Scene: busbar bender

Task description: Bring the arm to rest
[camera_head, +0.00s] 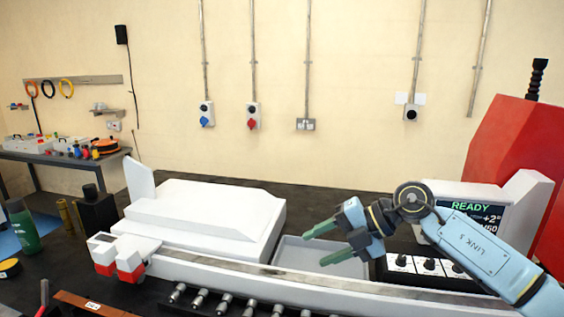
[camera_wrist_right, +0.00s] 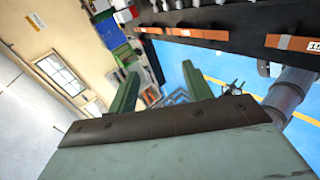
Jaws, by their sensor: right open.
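My right gripper (camera_head: 330,242) comes in from the right on a blue-grey arm. Its two green fingers are spread apart and empty, pointing left above the grey tray (camera_head: 297,252). In the right wrist view the gripper (camera_wrist_right: 165,92) also shows its green fingers apart with nothing between them. My left gripper is not in either view. The white bender machine (camera_head: 205,218) lies left of the gripper, with red-and-white blocks (camera_head: 118,258) at its front left. A display (camera_head: 470,215) on the right reads READY.
A long rail (camera_head: 300,285) crosses the front of the dark bench. Several cylindrical tools (camera_head: 225,303) sit before it. A red machine body (camera_head: 510,150) stands at the right. A green bottle (camera_head: 22,225) and brass cylinders (camera_head: 68,216) stand at the left. Space above the bench is free.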

